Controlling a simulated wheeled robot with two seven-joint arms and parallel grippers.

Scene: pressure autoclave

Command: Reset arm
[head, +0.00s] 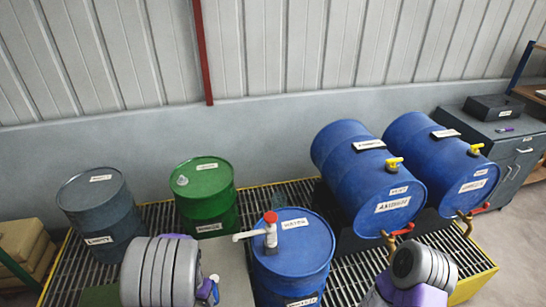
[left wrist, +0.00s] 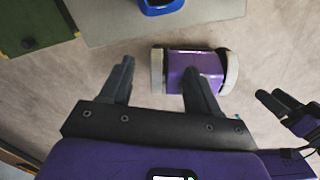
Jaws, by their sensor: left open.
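My left gripper (left wrist: 158,68) shows in the left wrist view with its two dark fingers apart and nothing between them. It hangs over bare floor, with a purple and white part of my own body below. In the head view my left arm rises at the lower left and my right arm at the lower right; their grippers are not clear there. At the right edge of the left wrist view, dark finger-like parts look like my right gripper (left wrist: 284,108); whether it is open or shut is unclear.
A blue water drum (head: 289,262) with a red-and-white pump stands between my arms. Green (head: 206,205) and grey (head: 98,213) drums stand left on a yellow-edged grating (head: 151,219). Two blue drums (head: 349,168) (head: 425,145) with taps lie right. A grey cabinet (head: 513,155) stands far right.

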